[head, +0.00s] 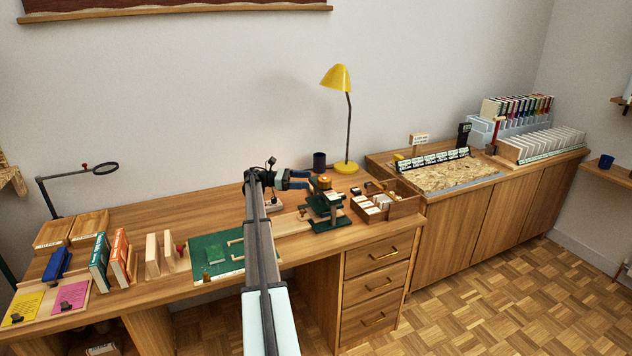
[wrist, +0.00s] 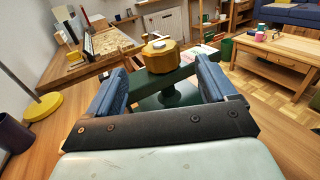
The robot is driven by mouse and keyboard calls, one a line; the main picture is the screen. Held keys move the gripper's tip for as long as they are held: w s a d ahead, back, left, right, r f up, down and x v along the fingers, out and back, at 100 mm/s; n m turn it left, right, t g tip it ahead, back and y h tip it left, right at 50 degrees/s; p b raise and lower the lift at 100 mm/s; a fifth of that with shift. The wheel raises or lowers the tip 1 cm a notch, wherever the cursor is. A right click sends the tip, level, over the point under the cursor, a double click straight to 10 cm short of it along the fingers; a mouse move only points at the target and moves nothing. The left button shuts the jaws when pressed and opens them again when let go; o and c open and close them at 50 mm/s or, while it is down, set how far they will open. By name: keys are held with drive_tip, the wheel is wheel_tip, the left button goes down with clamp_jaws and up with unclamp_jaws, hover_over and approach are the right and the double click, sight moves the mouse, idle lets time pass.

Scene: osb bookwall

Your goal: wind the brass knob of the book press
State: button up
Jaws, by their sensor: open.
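The book press (head: 326,211) is dark green and stands on the desk right of my gripper in the head view. Its brass knob (head: 325,182) sits on top as a squat, faceted golden knob with a small light piece on it. In the wrist view the knob (wrist: 161,54) is straight ahead, just beyond the fingertips, above the green crossbeam (wrist: 150,82) and the round part below it. My gripper (head: 306,180) has blue fingers and is open and empty. In the wrist view the fingers (wrist: 160,68) spread to either side of the knob's line, and I see no contact with it.
A yellow lamp (head: 347,166) and a dark blue mug (head: 319,161) stand behind the press. A wooden box of cards (head: 402,209) stands close on its right. A green mat (head: 205,270) lies left of my arm. Upright books (head: 100,262) stand further left.

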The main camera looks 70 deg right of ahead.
drive_tip(key=shift+v, duration=1.8)
drive_tip(key=shift+s, duration=0.1)
drive_tip(key=n+t+h, duration=1.1)
drive_tip(key=t+h, duration=0.1)
approach(327, 177)
drive_tip(key=x, duration=1)
drive_tip(key=shift+d+f, duration=0.1)
drive_tip(key=shift+f, duration=0.1)
drive_tip(key=shift+c, duration=0.4)
drive_tip(key=c, duration=0.9)
drive_tip(key=shift+g+y, duration=0.3)
drive_tip(key=shift+m+g, duration=0.5)
